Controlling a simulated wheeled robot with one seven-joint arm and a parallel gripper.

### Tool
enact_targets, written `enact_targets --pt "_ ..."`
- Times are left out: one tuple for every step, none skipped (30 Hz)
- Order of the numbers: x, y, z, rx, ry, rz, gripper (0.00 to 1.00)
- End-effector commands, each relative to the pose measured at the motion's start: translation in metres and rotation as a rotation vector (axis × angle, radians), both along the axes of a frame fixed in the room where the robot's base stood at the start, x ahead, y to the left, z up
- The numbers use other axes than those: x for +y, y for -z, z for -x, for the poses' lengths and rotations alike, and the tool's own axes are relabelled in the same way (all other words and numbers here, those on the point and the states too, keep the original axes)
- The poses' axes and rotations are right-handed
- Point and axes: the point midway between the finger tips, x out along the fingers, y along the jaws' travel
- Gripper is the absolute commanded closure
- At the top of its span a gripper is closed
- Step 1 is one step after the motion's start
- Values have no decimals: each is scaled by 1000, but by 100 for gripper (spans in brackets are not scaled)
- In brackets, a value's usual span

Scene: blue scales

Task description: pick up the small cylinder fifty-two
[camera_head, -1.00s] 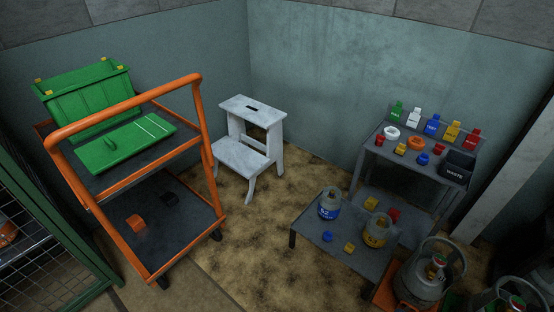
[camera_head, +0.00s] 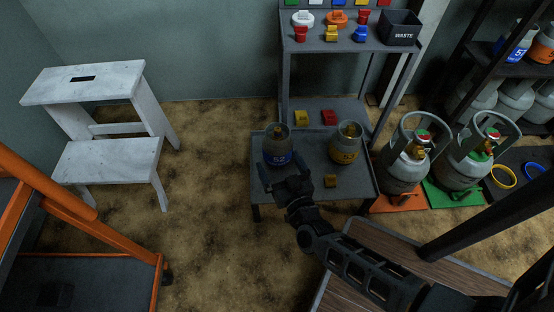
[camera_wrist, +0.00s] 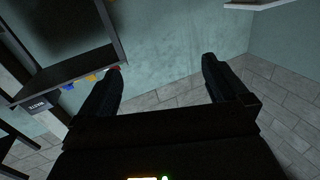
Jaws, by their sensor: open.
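The small cylinder fifty-two (camera_head: 278,152) is grey with a blue band that reads like 52. It stands upright at the back left of the low grey table (camera_head: 320,180) in the head view. My gripper (camera_head: 284,172) overlaps its lower front in that view; whether they touch I cannot tell. In the wrist view my gripper (camera_wrist: 164,66) is open with nothing between its fingers, and the cylinder does not show there. A similar small cylinder with a yellow band (camera_head: 345,146) stands to the right on the same table.
A workbench (camera_head: 330,42) with coloured items and a waste bin (camera_head: 400,27) stands behind. Large gas cylinders (camera_head: 407,160) stand to the right. A white step stool (camera_head: 105,155) and an orange cart (camera_head: 75,225) are left.

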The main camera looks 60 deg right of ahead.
Motion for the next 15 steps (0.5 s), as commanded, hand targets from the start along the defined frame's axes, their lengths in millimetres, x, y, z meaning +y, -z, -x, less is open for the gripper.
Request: enact_targets --pt "-21 35 -14 -5 54 7 0" --pt "-32 45 -20 -4 83 11 0" --pt "-45 57 -27 -2 120 16 0" --pt "-55 66 -31 0 146 17 0" --pt "-64 72 -34 1 169 21 0" --pt "-74 80 -39 4 196 23 0" --pt "-81 85 -41 6 215 26 0" --pt "-87 89 -43 9 231 26 0" --pt "-93 93 -45 11 248 28 0" --pt "-97 96 -47 14 258 29 0" --pt "-101 97 -48 14 267 30 0" --pt "-104 99 -49 16 276 31 0" --pt "-107 100 -50 17 281 32 0" --pt "-110 100 -52 17 283 32 0" --pt "-113 100 -54 16 285 32 0"
